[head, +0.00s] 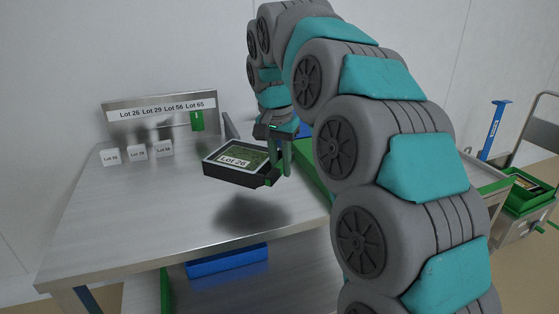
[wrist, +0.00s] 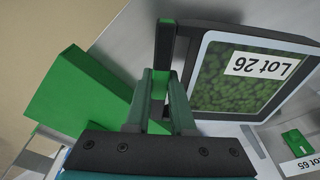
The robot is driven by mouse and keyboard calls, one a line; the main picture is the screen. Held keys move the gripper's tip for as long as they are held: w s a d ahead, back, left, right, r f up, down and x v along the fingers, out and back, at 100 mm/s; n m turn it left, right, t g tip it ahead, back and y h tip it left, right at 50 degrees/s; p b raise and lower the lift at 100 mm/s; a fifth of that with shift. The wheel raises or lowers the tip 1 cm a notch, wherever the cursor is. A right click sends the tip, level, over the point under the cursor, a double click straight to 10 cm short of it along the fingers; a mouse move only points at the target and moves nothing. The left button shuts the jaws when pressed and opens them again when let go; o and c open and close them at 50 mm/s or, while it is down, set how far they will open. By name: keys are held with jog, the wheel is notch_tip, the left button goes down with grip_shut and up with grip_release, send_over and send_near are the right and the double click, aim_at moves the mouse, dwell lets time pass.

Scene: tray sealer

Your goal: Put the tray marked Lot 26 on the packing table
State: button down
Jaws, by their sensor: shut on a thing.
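The tray marked Lot 26 (head: 218,170) is black with a clear lid over green contents and a white label. My gripper (head: 279,174) is shut on its right edge and holds it above the steel table (head: 130,205), with a shadow on the table below it. In the wrist view the fingers (wrist: 162,88) grip a black part at the side of the tray (wrist: 245,75), whose label appears upside down. I cannot tell from these views alone whether this steel table is the packing table.
A blue box (head: 228,262) is below. The table's front left is clear.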

jog(key=shift+f+b, duration=1.4)
jog(key=shift+f, duration=1.8)
jog(key=shift+r, duration=0.1)
jog(key=c, duration=0.7)
grip_release()
jog(key=c, duration=0.3)
jog(key=shift+r+p, duration=1.45)
jog(key=shift+r, duration=2)
